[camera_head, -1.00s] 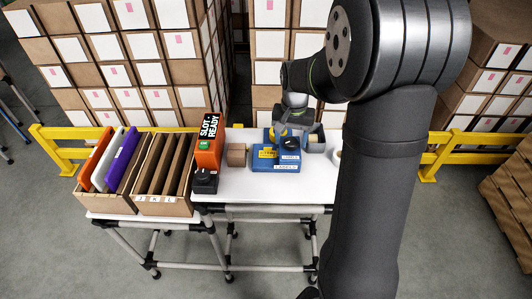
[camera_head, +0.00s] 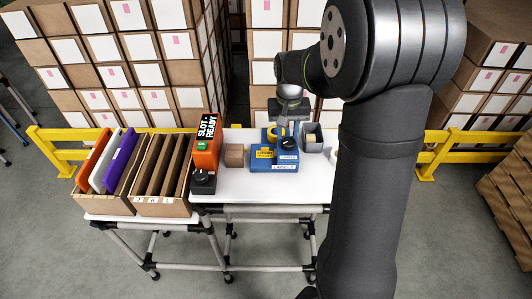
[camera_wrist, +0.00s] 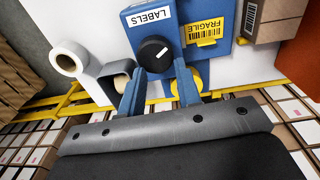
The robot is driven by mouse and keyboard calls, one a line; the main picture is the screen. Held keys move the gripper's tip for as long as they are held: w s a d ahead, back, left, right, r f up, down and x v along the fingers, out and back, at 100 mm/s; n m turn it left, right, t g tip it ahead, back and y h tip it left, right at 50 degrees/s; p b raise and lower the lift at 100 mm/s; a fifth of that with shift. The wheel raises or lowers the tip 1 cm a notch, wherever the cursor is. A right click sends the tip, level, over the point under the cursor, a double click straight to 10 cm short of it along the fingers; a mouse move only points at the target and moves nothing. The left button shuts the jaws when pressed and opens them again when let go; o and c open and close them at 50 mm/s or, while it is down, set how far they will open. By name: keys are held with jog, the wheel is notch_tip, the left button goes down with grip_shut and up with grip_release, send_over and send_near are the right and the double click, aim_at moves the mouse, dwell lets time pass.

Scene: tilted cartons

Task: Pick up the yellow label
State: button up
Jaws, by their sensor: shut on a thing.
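The yellow label (camera_wrist: 203,34), printed FRAGILE with a barcode, lies on the blue label dispenser (camera_wrist: 223,12); it also shows at the front left of the dispenser in the head view (camera_head: 265,153). The dispenser carries a black knob (camera_wrist: 153,54) with a white mark, beside a white LABELS plate (camera_wrist: 150,15). My gripper (camera_wrist: 160,68) has its blue fingers on either side of the knob and is shut on it. The fingers are apart from the label. A yellow round part (camera_wrist: 177,86) is partly hidden behind one finger. The exact finger contact is hard to see.
A small brown carton (camera_head: 235,155) and an orange SLOT READY unit (camera_head: 207,140) stand left of the dispenser. A grey bin (camera_head: 313,139) stands to its right. Divided cartons (camera_head: 163,207) with coloured panels are at far left. White tabletop (camera_head: 240,185) is free in front.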

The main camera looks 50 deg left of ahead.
jog(key=s+a+r+n, duration=0.1)
jog(key=a+r+n, duration=0.4)
jog(key=n, duration=0.3)
jog(key=n+h, duration=0.2)
jog(key=n, duration=0.7)
send_near(265, 151)
jog(key=shift+g, duration=0.3)
jog(key=f, duration=0.2)
jog(key=d+f, duration=0.1)
jog(key=f, duration=0.4)
jog(key=shift+w+d, duration=0.25)
jog(key=shift+w, duration=0.05)
jog(key=shift+c, duration=0.3)
grip_shut()
